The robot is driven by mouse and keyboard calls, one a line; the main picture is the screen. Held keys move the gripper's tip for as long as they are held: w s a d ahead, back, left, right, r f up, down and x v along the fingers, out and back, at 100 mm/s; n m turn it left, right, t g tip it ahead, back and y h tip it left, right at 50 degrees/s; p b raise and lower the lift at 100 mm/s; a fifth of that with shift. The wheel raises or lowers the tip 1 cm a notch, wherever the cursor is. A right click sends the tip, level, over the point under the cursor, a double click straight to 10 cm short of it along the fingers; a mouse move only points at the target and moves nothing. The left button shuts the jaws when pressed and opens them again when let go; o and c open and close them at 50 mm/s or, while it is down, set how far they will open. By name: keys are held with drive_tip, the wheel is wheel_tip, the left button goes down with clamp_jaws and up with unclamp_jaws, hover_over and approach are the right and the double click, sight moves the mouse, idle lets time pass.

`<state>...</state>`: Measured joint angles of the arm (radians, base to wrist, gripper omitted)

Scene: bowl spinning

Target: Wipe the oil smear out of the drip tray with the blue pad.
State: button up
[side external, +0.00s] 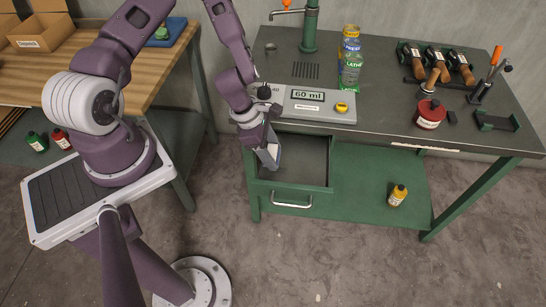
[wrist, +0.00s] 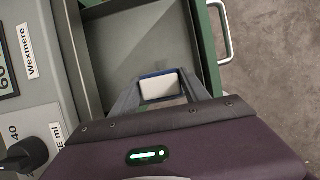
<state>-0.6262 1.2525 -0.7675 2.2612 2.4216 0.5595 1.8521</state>
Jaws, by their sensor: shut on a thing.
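My gripper (side external: 270,160) reaches down into the left part of an open, grey-lined drawer (side external: 309,165) under the green bench, which seems to be the drip tray. In the wrist view my gripper (wrist: 163,90) is shut on the blue pad (wrist: 147,76), which shows a blue edge and a pale face between the two fingers. The tray floor (wrist: 145,38) fills the upper middle of the wrist view. I cannot clearly make out the oil smear in either view. I cannot tell whether the pad touches the tray floor.
A grey box with a "60 ml" display (side external: 307,97) and a yellow knob sits above the drawer. The drawer handle (side external: 291,204) faces front. A yellow bottle (side external: 397,195) stands on the lower shelf.

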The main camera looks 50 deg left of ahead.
sight(276, 151)
drive_tip(key=shift+r, duration=1.9)
drive_tip(key=shift+f, duration=0.2)
drive_tip(key=shift+f, duration=3)
wheel_tip(276, 151, down, 2)
drive_tip(key=shift+f, duration=0.1)
drive_tip(key=w+d, duration=0.3)
drive_tip(key=shift+r, duration=0.3)
drive_tip(key=shift+c, duration=0.7)
drive_tip(key=shift+s+a+f, duration=0.15)
drive_tip(key=shift+s+a, duration=0.1)
drive_tip(key=shift+a, duration=0.05)
drive_tip(key=shift+s+a, duration=1.2)
drive_tip(key=shift+a, duration=0.05)
drive_tip(key=shift+r, duration=4.05)
